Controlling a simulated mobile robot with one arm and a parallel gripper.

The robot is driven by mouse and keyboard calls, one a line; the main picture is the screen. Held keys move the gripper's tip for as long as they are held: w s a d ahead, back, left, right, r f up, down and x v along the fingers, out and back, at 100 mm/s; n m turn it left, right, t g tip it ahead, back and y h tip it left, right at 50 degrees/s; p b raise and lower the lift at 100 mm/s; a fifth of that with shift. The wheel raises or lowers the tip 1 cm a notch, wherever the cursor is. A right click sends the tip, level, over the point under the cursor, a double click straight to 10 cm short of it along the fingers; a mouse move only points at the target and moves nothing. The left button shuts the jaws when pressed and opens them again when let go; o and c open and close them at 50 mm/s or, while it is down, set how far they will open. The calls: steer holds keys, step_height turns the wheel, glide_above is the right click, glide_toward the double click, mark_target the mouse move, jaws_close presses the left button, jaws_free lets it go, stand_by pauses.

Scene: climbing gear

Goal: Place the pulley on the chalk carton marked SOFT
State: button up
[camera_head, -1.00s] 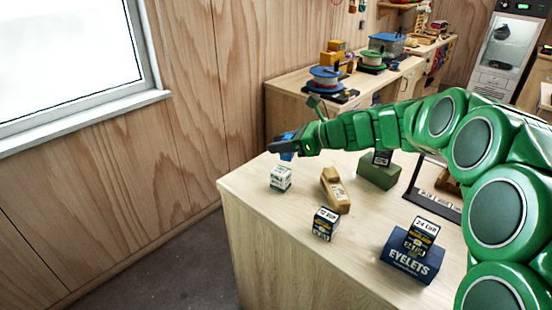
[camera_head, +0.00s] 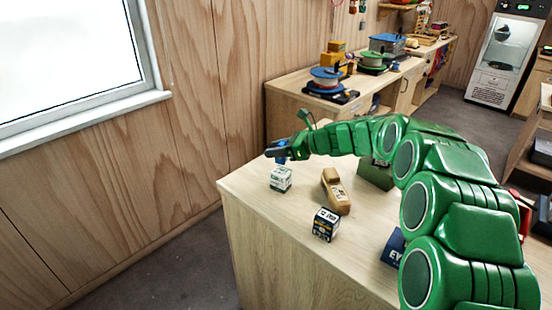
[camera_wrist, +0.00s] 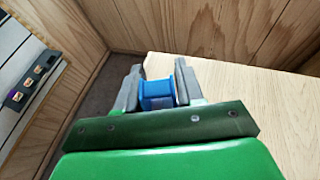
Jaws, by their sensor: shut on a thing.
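The blue pulley (camera_wrist: 158,95) is between the two grey fingers of my gripper (camera_wrist: 155,88) in the wrist view. In the head view my gripper (camera_head: 276,151) is shut on it at the far left end of the wooden counter, and only a little blue of the pulley (camera_head: 281,159) shows. A small white and green carton (camera_head: 280,181) stands upright just below the pulley in the picture. Its lettering is too small to read, so I cannot tell if it says SOFT. Whether the pulley touches the carton is not clear.
A green box (camera_head: 375,176) and a blue box (camera_head: 392,247) are partly hidden by my arm. The wall is close on the left.

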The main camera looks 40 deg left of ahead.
steer(key=shift+w+a+f, duration=0.1)
steer(key=shift+a+f, duration=0.05)
steer(key=shift+f, duration=0.05)
steer(key=shift+a+f, duration=0.1)
steer(key=shift+f, duration=1.55)
steer(key=shift+f, duration=0.15)
steer(key=o, duration=1.1)
steer(key=shift+w+r, duration=0.1)
steer(key=shift+r, duration=0.1)
steer(key=v, duration=1.2)
